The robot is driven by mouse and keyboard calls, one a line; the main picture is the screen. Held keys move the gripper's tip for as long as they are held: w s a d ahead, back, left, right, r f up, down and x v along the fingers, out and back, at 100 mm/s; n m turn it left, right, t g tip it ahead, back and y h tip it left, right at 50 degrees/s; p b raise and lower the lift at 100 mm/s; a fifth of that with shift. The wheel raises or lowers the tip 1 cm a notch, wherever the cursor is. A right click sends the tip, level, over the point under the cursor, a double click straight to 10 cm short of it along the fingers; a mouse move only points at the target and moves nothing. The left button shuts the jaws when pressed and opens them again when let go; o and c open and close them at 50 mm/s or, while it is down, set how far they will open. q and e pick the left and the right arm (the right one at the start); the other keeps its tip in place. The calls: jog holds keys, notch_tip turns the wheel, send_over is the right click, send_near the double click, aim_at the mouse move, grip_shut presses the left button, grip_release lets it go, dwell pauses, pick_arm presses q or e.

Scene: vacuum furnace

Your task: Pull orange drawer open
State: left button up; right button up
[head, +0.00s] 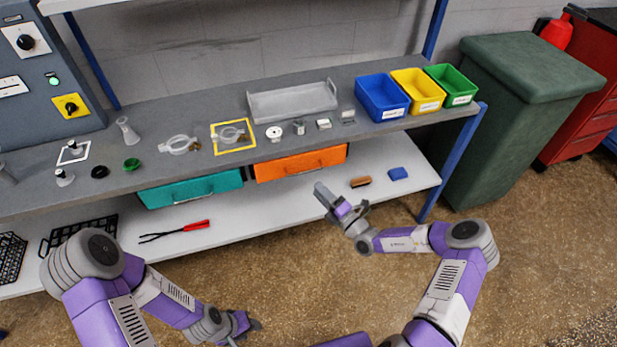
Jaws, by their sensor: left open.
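The orange drawer (300,164) hangs under the grey workbench top, right of a teal drawer (190,189). It looks shut or nearly so, and its handle on the front is hard to make out. My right gripper (334,200) is in front of and below the orange drawer's right end, apart from it. Whether its jaws are open is not clear. My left gripper (245,325) is low over the floor in front of the bench, open and empty, far from the drawer.
The bench top (205,115) carries a clear tray (292,101), small parts, and blue (382,97), yellow (418,91) and green (452,85) bins. The lower shelf (255,207) holds a red-handled tool (175,231), a brush (361,182) and a blue sponge (398,173). A green waste bin (515,120) stands right.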

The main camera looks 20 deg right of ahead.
jog(key=d+b+x, duration=0.1)
jog(key=b+x, duration=0.1)
jog(key=x, duration=0.5)
jog(key=shift+w+r+m+h, duration=0.15)
jog(key=shift+w+m+h, duration=0.15)
jog(key=shift+w, duration=0.15)
jog(key=shift+a, duration=0.15)
grip_shut()
jog(key=shift+t, duration=0.3)
dwell(0.6)
